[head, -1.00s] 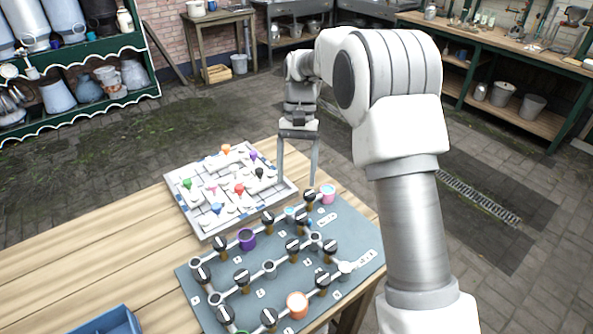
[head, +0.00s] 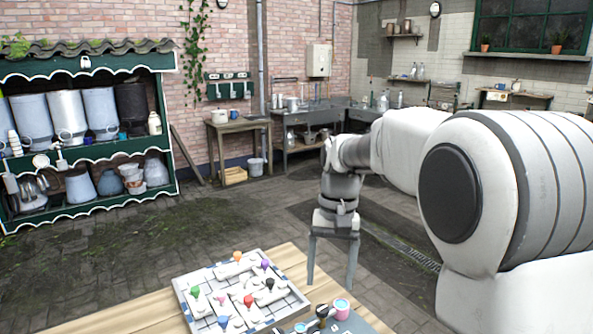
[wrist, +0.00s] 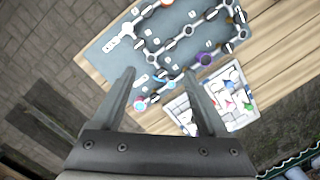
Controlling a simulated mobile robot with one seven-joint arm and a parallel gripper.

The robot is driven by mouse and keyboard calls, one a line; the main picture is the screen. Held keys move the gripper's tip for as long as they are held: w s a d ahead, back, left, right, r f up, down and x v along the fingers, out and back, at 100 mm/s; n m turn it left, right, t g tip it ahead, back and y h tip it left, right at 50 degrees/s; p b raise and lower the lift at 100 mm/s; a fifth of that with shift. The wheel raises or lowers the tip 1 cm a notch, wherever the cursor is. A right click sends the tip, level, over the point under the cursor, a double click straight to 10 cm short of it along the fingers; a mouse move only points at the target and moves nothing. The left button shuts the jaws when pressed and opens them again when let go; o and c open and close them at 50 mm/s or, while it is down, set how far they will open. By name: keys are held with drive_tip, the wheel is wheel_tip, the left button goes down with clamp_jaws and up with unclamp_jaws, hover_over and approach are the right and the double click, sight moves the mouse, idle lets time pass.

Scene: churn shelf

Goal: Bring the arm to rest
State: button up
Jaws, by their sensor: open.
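My gripper (head: 332,262) hangs from my raised arm, pointing down beside the far right corner of the wooden table. Its two long fingers are apart and nothing is between them. In the wrist view my gripper (wrist: 160,100) also shows open and empty, with the table top lying beyond the fingertips. My arm's large white joint fills the right side of the head view.
A white maze board (head: 262,312) with coloured pegs lies on the wooden table (head: 130,318). Beside it is a grey-blue board (wrist: 112,50) with rings and black-topped posts. A green shelf (head: 90,140) with churns stands at left. Paved floor (head: 225,225) is open between.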

drive_tip(key=s+d+r+t, duration=0.2)
drive_tip(key=s+d+t, duration=0.1)
drive_tip(key=s, duration=0.7)
drive_tip(key=s+d+r+n+t, duration=0.1)
drive_tip(key=s+d+t, duration=0.3)
drive_tip(key=s, duration=0.6)
drive_tip(key=shift+s+d+r+h, duration=0.25)
drive_tip(key=shift+s+r+h, duration=0.05)
drive_tip(key=shift+r+h, duration=0.15)
